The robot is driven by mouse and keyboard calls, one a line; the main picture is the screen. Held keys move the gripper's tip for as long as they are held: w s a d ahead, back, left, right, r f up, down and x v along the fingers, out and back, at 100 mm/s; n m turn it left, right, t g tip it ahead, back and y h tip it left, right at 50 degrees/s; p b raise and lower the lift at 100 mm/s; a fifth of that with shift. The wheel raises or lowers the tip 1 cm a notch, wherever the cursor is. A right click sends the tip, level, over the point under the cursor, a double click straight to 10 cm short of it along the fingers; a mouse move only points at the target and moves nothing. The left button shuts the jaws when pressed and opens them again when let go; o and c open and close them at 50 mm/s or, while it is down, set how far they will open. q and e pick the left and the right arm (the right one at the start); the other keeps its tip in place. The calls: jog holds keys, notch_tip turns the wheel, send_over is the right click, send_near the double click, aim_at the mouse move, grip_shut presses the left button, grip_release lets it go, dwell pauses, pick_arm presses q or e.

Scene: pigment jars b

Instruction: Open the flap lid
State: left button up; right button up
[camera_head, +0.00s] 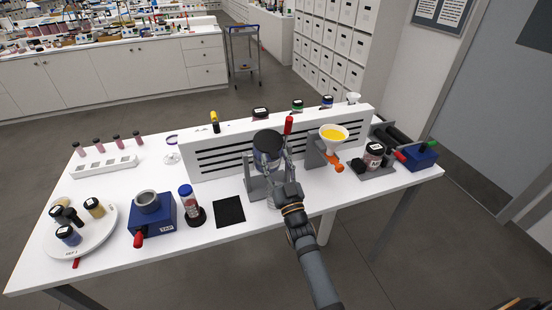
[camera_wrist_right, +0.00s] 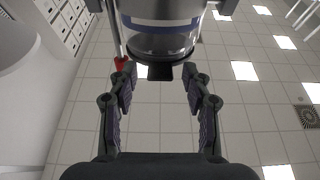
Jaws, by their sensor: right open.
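A clear jar (camera_head: 267,158) with a dark top (camera_head: 268,140) stands in a grey stand (camera_head: 256,186) at the front of the white slatted panel. The dark top looks closed, but I cannot make out a hinge. In the right wrist view the jar's clear body (camera_wrist_right: 160,42) with a blue band fills the top, and a small dark tab (camera_wrist_right: 160,72) shows at its near edge. My right gripper (camera_wrist_right: 160,82) is open, its fingertips apart on either side of the tab. In the head view my right gripper (camera_head: 287,178) is close beside the jar. My left gripper is not in view.
A red-tipped lever (camera_head: 288,125) rises right of the jar. A funnel with yellow powder (camera_head: 334,134) stands further right. A blue box (camera_head: 152,218), a capped bottle (camera_head: 189,200) and a black mat (camera_head: 229,211) lie left. A round tray (camera_head: 84,242) holds several jars.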

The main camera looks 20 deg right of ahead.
jog(key=shift+w, duration=0.1)
grip_shut()
dwell(0.3)
jog(key=shift+r, duration=0.15)
